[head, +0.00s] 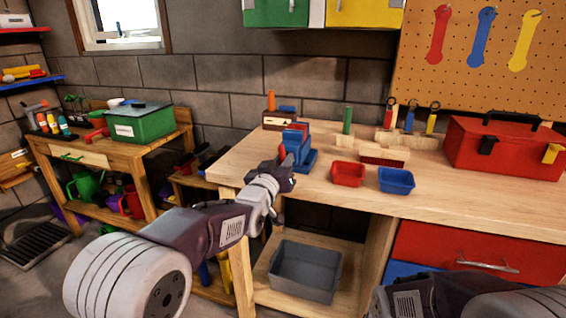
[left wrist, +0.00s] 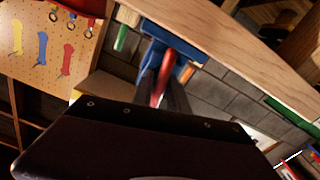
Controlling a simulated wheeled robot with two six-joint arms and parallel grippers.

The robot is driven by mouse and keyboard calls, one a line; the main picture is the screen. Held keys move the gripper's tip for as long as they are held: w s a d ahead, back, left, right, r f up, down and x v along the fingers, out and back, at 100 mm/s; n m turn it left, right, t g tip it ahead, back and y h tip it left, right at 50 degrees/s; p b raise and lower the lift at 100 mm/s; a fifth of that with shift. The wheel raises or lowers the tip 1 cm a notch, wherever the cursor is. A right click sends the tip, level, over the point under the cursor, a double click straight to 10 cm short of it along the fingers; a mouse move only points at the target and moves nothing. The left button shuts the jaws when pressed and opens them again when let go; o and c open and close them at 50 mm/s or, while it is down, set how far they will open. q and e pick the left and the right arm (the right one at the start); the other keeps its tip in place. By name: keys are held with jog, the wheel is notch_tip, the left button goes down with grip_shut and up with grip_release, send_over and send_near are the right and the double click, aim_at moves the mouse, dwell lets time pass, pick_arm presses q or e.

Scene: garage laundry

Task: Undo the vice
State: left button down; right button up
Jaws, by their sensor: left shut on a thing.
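The blue vice (head: 297,143) stands at the left front corner of the wooden workbench. It also shows in the left wrist view (left wrist: 160,35), with a red handle (left wrist: 163,78) reaching toward my gripper. My left gripper (head: 284,165) is at the front of the vice. In the left wrist view its dark fingers (left wrist: 162,97) are shut on the red handle. In the head view the gripper hides most of the handle. I cannot tell how wide the vice's jaws stand. Part of my right arm shows at the bottom right, but its gripper is out of view.
On the workbench (head: 465,205) stand a red bin (head: 348,174), a blue bin (head: 397,181), a brush (head: 383,154) and a red toolbox (head: 505,146). A grey tub (head: 305,272) sits on the shelf below. A green box (head: 140,124) is on the left table.

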pick_arm(q)
jog(key=shift+r, duration=0.2)
jog(key=c, duration=1.4)
grip_release()
jog(key=shift+c, duration=0.2)
jog(key=shift+w+d+f, duration=0.1)
jog(key=shift+w+f, duration=0.05)
jog(key=shift+f, duration=0.05)
